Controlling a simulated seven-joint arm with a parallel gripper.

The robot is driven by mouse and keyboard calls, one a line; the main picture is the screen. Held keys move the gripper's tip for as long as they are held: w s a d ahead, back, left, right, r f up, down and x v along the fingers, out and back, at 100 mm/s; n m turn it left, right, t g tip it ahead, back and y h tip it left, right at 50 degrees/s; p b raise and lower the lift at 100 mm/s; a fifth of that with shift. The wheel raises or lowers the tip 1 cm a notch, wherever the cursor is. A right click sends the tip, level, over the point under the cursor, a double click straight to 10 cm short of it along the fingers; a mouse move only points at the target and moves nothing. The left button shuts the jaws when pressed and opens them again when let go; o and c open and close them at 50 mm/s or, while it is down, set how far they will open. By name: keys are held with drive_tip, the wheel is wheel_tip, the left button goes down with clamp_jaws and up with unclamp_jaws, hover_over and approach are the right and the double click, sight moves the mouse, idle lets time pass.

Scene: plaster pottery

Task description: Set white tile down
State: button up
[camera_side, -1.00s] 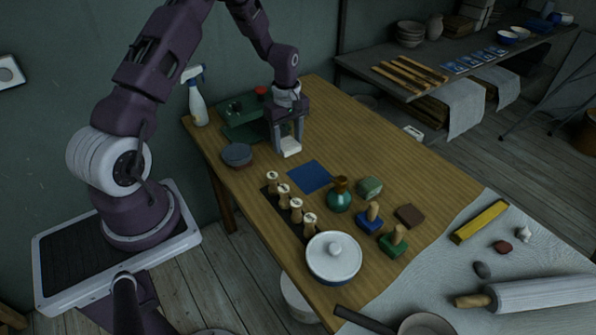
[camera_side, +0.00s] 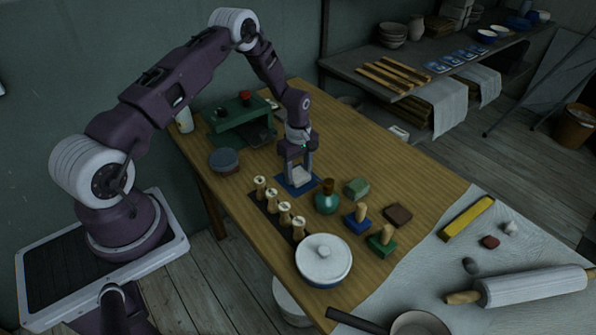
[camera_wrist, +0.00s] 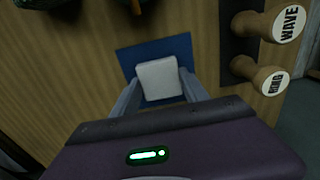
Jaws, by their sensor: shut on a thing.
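The white tile (camera_wrist: 160,79) is between the two fingers of my gripper (camera_wrist: 160,88) in the wrist view. In the side view my gripper (camera_side: 299,178) points down and is shut on the white tile (camera_side: 300,175). The tile is over the blue square mat (camera_side: 283,183), whose rim also shows around it in the wrist view (camera_wrist: 128,57). I cannot tell whether the tile touches the mat or is a little above it.
Wooden stamps (camera_side: 271,197) stand in a row on a dark strip close in front of the mat. A white lidded pot (camera_side: 323,261) is nearer. A green press (camera_side: 238,122) stands behind.

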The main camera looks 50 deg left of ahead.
drive_tip(key=o, duration=1.4)
drive_tip(key=shift+f, duration=0.1)
drive_tip(key=shift+o, duration=0.2)
wheel_tip(320, 180, up, 12)
wheel_tip(320, 180, up, 13)
drive_tip(key=m+t, duration=0.1)
drive_tip(key=m, duration=0.3)
hover_over(298, 174)
drive_tip(key=s+d, duration=0.3)
drive_tip(key=d, duration=0.2)
drive_tip(key=s+d+r+m+t, duration=0.2)
drive_tip(key=s+d+r+m, duration=0.4)
drive_tip(key=r, duration=0.5)
drive_tip(key=s+d+r+m+t, duration=0.1)
drive_tip(key=s+d+m, duration=0.2)
drive_tip(key=s, duration=0.7)
drive_tip(key=s+d+r+m+t, duration=0.1)
drive_tip(key=s+m, duration=0.4)
drive_tip(key=s, duration=0.6)
drive_tip(key=shift+d+r+t, duration=0.3)
drive_tip(key=shift+d+r, duration=0.4)
drive_tip(key=shift+d, duration=0.25)
